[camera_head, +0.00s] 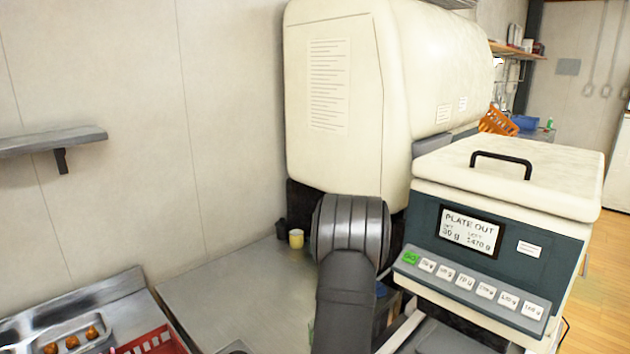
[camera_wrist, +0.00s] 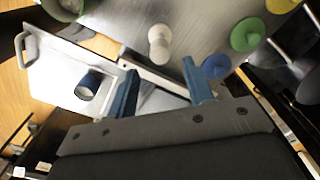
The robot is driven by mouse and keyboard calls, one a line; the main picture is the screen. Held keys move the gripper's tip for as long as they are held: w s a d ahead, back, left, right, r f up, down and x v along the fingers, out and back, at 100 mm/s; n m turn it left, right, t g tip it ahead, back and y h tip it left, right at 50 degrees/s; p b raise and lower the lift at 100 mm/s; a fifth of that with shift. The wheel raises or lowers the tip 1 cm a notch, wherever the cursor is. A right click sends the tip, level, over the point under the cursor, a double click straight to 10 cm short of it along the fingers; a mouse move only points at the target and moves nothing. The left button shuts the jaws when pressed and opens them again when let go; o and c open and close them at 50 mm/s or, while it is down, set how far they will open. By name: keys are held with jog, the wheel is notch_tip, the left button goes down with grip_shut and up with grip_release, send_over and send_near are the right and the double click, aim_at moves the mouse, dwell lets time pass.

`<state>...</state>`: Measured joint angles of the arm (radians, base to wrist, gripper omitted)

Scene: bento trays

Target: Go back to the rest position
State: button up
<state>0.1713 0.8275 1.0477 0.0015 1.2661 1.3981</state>
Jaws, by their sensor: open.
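My gripper (camera_wrist: 160,82) shows in the wrist view with its two blue fingers apart and nothing between them. Its fingers do not show in the head view, where my dark arm reaches up in front of the large cream machine (camera_head: 335,90). A small metal tray (camera_head: 62,340) with several orange-brown food pieces lies at the lower left of the head view.
A dispenser (camera_head: 480,235) reading "PLATE OUT" stands right of my arm. A yellow cup (camera_head: 296,239) and red crate (camera_head: 155,340) are left of it. The wrist view shows a white handled tray (camera_wrist: 50,72), a white round-topped object (camera_wrist: 159,46) and a green disc (camera_wrist: 247,34).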

notch_tip(320, 180, up, 4)
jog(key=shift+f, duration=0.1)
notch_tip(320, 180, down, 13)
jog(key=shift+r, duration=0.1)
notch_tip(320, 180, up, 10)
jog(key=shift+r, duration=0.1)
jog(key=s+a+f+n, duration=0.1)
jog(key=s+a+n, duration=0.7)
jog(key=n, duration=0.4)
jog(key=s+d+f+m, duration=0.1)
jog(key=s+d+m, duration=1)
jog(key=s+d, duration=0.5)
jog(key=shift+s+d, duration=0.2)
jog(key=shift+d, duration=0.55)
